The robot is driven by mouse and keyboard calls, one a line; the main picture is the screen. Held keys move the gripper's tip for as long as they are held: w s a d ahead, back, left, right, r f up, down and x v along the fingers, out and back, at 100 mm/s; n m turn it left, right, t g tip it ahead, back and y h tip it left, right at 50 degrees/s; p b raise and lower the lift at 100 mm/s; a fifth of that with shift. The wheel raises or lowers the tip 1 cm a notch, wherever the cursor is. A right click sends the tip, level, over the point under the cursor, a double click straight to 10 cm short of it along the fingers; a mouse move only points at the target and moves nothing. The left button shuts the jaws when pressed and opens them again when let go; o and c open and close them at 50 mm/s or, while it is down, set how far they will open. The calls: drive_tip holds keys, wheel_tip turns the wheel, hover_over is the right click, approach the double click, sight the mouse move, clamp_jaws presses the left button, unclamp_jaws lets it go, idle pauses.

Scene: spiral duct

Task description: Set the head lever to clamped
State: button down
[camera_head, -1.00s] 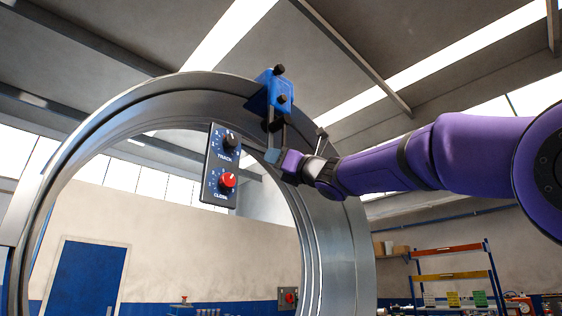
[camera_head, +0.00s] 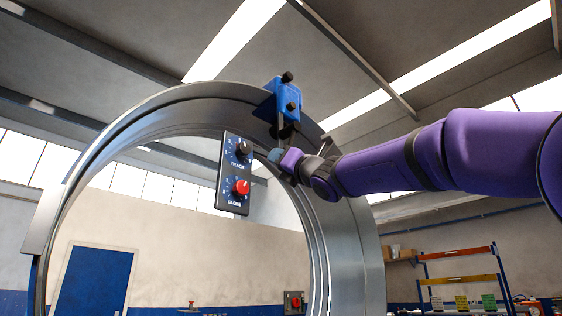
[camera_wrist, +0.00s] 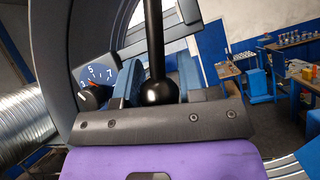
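The blue head (camera_head: 287,100) with black knobs sits on the upper right of the large metal ring. In the wrist view a black rod ending in a round ball (camera_wrist: 160,90), which looks like the head lever, hangs down between my fingers. My gripper (camera_head: 276,155) is just below the blue head and covers the lever's lower end there. In the wrist view my gripper (camera_wrist: 160,76) has one blue finger on each side of the ball. The ball nearly fills the gap, but I cannot tell whether the fingers press on it.
A control panel (camera_head: 234,173) with a black and a red dial hangs left of my gripper. The metal ring (camera_head: 330,235) curves close around my gripper. Shelving (camera_head: 460,279) stands far right; workbenches (camera_wrist: 265,75) show in the wrist view.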

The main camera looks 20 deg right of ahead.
drive_tip(key=c, duration=0.8)
unclamp_jaws()
drive_tip(key=shift+a, duration=0.1)
drive_tip(key=shift+o, duration=0.2)
drive_tip(key=v, duration=1)
drive_tip(key=shift+s, duration=0.35)
drive_tip(key=shift+f, duration=0.15)
